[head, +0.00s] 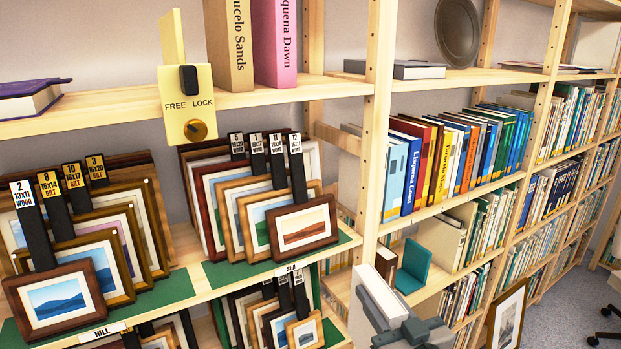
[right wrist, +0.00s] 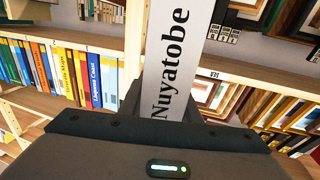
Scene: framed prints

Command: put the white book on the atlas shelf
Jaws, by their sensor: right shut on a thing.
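The white book (head: 383,298) is upright and tilted in my right gripper (head: 408,335) at the bottom of the head view, in front of the shelves. In the right wrist view its white spine (right wrist: 180,62) reads "Nuyatobe", and the right gripper is shut on it. No label in view names the atlas shelf. My left gripper is not in view.
Framed prints with numbered tags (head: 290,215) stand on green-lined shelves at left. A teal bookend (head: 414,265) and books are on the shelf below the colourful row. A wooden upright (head: 376,130) stands between. A framed picture (head: 507,318) leans low at right.

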